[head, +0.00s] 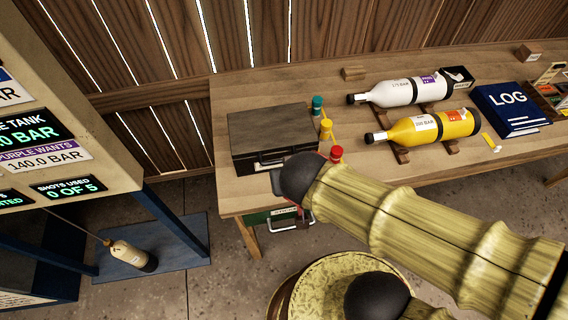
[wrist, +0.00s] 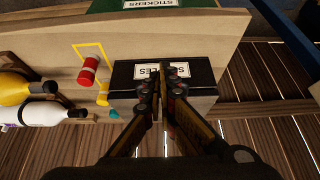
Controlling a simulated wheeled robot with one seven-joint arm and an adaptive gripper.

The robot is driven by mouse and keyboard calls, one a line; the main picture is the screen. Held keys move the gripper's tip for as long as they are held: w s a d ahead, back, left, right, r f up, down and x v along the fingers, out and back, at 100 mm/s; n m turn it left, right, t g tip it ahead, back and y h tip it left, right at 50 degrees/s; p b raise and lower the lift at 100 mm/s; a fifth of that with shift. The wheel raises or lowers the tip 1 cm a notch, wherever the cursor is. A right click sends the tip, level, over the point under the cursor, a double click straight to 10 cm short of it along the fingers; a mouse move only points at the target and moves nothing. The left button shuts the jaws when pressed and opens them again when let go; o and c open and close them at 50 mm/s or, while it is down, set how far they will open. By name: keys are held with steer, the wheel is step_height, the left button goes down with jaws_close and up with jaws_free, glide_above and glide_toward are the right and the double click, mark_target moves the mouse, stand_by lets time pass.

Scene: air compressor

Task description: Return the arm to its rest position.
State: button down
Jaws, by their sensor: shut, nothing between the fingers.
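My arm (head: 410,222) stretches from the lower right over the front of the wooden workbench (head: 440,170). Its dark rounded joint ends near a dark box at the bench's left end, and hides most of my gripper in the head view. In the wrist view my gripper (wrist: 161,76) is shut and empty. Its fingers lie across the white label on the front of the dark box (wrist: 200,75), covering the label's middle letters. The box also shows in the head view (head: 270,128), with a handle at its front. I cannot tell whether the fingers touch it.
A white bottle (head: 400,92) and a yellow bottle (head: 430,127) lie on wooden cradles. Small red (head: 337,153), yellow (head: 326,128) and teal (head: 317,105) items stand by the box. A blue log book (head: 512,108) lies right. A display panel (head: 60,130) stands left.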

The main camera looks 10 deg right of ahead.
steer(key=shift+s+r+p, duration=0.2)
steer(key=shift+s+p, duration=0.1)
steer(key=shift+s, duration=1.95)
steer(key=d+r, duration=1)
steer(key=r, duration=0.2)
steer(key=shift+d, duration=0.35)
steer(key=shift+s+r, duration=0.1)
